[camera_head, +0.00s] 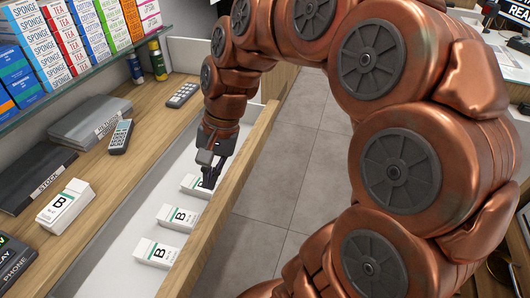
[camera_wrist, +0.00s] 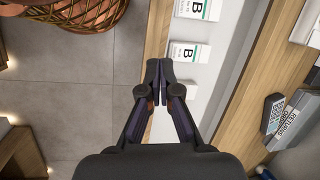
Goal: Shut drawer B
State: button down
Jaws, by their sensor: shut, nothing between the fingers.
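Drawer B stands open, its wooden front panel (camera_head: 232,185) on the right and its white inside (camera_head: 150,190) in view. Several white boxes marked B lie in it: a near box (camera_head: 157,252), a middle box (camera_head: 178,217) and a far box (camera_head: 193,184) partly hidden by my gripper. My gripper (camera_head: 209,184) is shut and empty, pointing down over the drawer beside the front panel. In the wrist view my fingertips (camera_wrist: 158,78) meet near the inner side of the front panel (camera_wrist: 157,35), next to a B box (camera_wrist: 189,53). I cannot tell whether they touch the panel.
The wooden counter behind the drawer holds another B box (camera_head: 65,207), dark binders (camera_head: 35,172), a calculator (camera_head: 120,137) and a remote-like device (camera_head: 183,95). A glass shelf with coloured cartons (camera_head: 60,40) hangs above.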

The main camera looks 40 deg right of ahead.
jog(key=w+d+f+m+t+b, duration=0.1)
jog(key=w+d+f+m+b, duration=0.1)
jog(key=w+d+m, duration=0.1)
jog(key=w+d+f+m+t+y+b, duration=0.1)
jog(key=w+d+f+m+b, duration=0.2)
jog(key=d, duration=0.5)
jog(key=w+d+f+m+t+y+b, duration=0.1)
jog(key=w+d+f+m+t+b, duration=0.1)
jog(key=w+d+m, duration=0.3)
jog(key=shift+w+d+f+b, duration=0.25)
jog(key=shift+w+d+b, duration=0.05)
jog(key=shift+d, duration=0.2)
jog(key=s+d+f+m+t+h+b, duration=0.1)
jog(key=d+f+m+t+b, duration=0.25)
jog(key=d, duration=0.65)
jog(key=d+f+m+b, duration=0.2)
jog(key=d+f+m, duration=0.35)
jog(key=d, duration=0.45)
jog(key=w+a+f, duration=0.5)
jog(key=w+a, duration=0.1)
jog(key=w, duration=0.3)
jog(key=shift+f+m, duration=0.4)
jog(key=shift+w, duration=0.15)
